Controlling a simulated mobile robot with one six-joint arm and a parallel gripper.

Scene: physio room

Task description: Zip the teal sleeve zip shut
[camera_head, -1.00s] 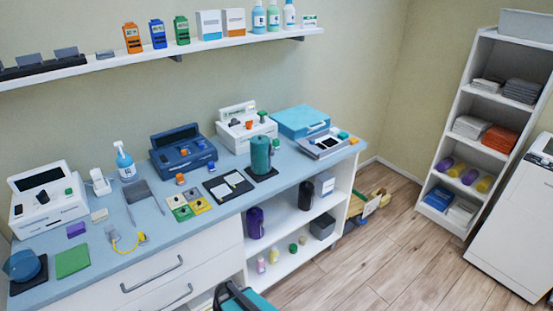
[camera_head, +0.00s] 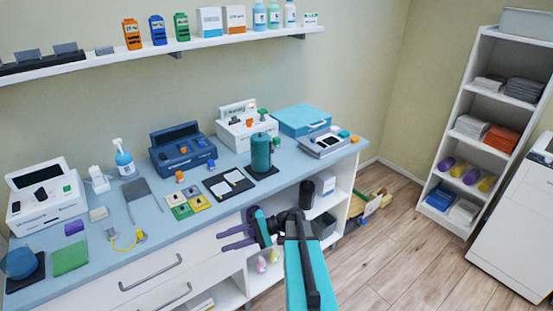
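A teal upright cylinder (camera_head: 261,152), which looks like the sleeve, stands on a dark mat (camera_head: 268,174) on the blue-topped bench. Its zip and slider are too small to make out. My gripper (camera_head: 221,242), with purple fingers, is in front of the bench, below and to the left of the teal cylinder and well apart from it. The fingers point left with a gap between them, and nothing shows in the gap.
A dark tray with white cards (camera_head: 228,184), coloured square tiles (camera_head: 188,206) and a blue device (camera_head: 182,148) are left of the cylinder. A grey-blue device (camera_head: 322,143) is to its right. My arm covers part of the shelves below. Wooden floor (camera_head: 400,240) is clear at right.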

